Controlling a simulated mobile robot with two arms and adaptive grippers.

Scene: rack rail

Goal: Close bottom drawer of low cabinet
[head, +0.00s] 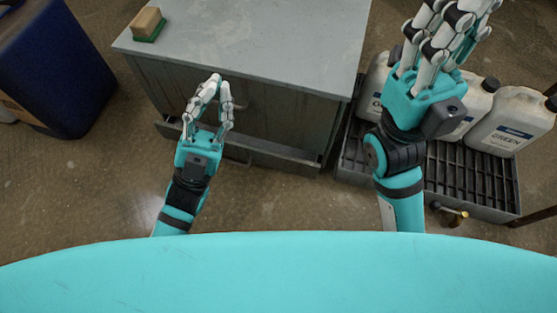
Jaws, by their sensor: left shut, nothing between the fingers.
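The low grey cabinet (290,105) stands in front of me with a flat grey top. Its bottom drawer (278,158) shows as a front panel low down, standing out a little from the cabinet face. My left gripper (216,82) is shut and empty. In the picture it lies over the cabinet front and hides part of the drawer; I cannot tell whether it touches. My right gripper (462,8) is raised at the right, over the jugs in the picture. Its fingertips run to the top edge, so its opening is unclear.
A dark blue bin (60,70) stands at the left. White jugs (510,122) stand on a black grated tray (480,180) at the right, with a brass tap. Floor before the cabinet is clear.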

